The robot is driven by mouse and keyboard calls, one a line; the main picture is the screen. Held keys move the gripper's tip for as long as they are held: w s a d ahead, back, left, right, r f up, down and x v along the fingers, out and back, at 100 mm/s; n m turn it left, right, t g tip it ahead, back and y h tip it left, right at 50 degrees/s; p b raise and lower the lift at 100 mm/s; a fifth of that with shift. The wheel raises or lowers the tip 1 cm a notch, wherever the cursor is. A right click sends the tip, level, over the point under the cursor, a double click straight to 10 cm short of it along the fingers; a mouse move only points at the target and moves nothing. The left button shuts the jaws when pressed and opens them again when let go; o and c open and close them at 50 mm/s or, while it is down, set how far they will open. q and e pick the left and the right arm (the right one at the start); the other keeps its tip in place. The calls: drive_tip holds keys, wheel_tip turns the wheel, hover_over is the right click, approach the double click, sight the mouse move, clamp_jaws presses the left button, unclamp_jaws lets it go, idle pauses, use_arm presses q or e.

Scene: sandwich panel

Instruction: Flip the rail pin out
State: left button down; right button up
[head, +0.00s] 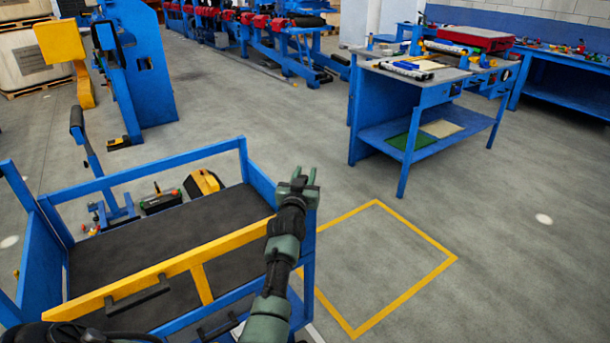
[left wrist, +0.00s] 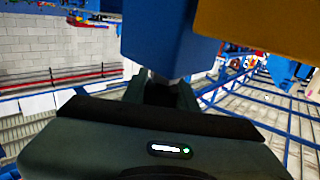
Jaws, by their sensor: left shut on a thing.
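A yellow rail (head: 180,265) runs along the near side of a blue cart and ends at a blue corner post. My left gripper (head: 298,181) is at that right end of the rail, close to the post. In the left wrist view its fingers (left wrist: 161,92) are shut just under the blue post (left wrist: 165,45), with the yellow rail (left wrist: 260,25) beside it. The rail pin is mostly hidden; a small pale bit between the fingertips appears to be it. My right gripper is not in view.
The cart has a dark deck (head: 165,235) with a blue frame. A black and yellow box (head: 203,184) stands behind it. A yellow square outline (head: 405,292) marks empty floor to the right. A blue workbench (head: 420,100) stands farther back.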

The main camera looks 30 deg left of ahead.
use_arm(q)
drive_tip(key=shift+r+p, duration=1.5)
drive_tip(key=shift+r, duration=0.1)
drive_tip(key=c, duration=1.1)
unclamp_jaws()
drive_tip(key=shift+f, duration=0.15)
drive_tip(key=shift+s+d, duration=0.15)
drive_tip(key=shift+s, duration=0.15)
drive_tip(key=v, duration=0.7)
